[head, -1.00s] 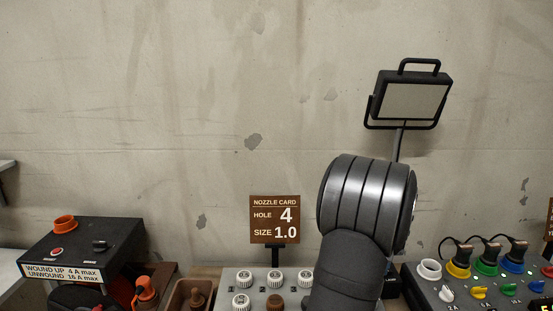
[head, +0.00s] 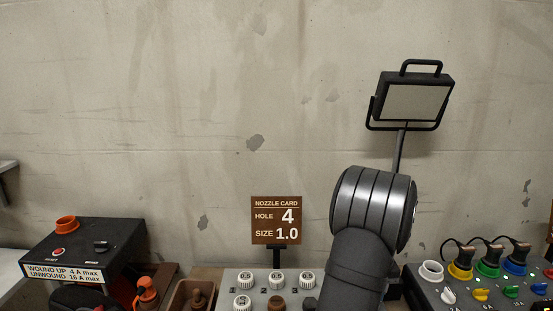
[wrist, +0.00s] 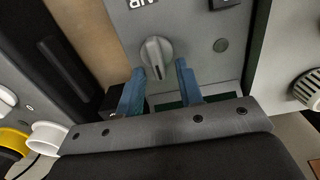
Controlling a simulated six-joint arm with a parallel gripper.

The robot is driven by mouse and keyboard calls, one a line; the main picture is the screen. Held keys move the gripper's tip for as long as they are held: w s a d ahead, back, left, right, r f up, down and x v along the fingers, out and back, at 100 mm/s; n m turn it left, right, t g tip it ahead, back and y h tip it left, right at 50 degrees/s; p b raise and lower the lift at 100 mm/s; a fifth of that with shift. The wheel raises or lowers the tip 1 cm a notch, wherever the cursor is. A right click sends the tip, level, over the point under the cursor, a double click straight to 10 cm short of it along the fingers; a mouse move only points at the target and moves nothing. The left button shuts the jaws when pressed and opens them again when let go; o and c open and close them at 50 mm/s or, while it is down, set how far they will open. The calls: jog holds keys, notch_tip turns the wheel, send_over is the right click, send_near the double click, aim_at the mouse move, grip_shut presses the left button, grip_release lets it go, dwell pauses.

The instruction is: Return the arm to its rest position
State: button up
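In the wrist view, my gripper (wrist: 160,70) shows two blue fingers spread apart with nothing between them. It is open. A grey knob (wrist: 156,57) on a light grey panel (wrist: 195,30) shows just beyond the fingertips; I cannot tell how far the tips are from it. In the head view, a dark grey link of my arm rises at the lower right of centre, and my gripper is not visible there.
A nozzle card (head: 276,220) reading hole 4, size 1.0 stands behind a grey block with white caps (head: 277,281). A lamp (head: 412,99) stands behind my arm. A black box (head: 84,246) is at left, a panel with coloured plugs (head: 488,268) at right.

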notch_tip(320, 180, up, 17)
notch_tip(320, 180, down, 17)
jog(key=shift+f, duration=0.15)
jog(key=shift+m, duration=0.6)
jog(key=m, duration=0.3)
jog(key=shift+d, duration=0.25)
jog(key=shift+s+d+m, duration=0.1)
jog(key=shift+d+m, duration=0.05)
jog(key=shift+m, duration=1)
jog(key=shift+s+d+m, duration=0.1)
jog(key=shift+m, duration=1.05)
jog(key=shift+r, duration=0.2)
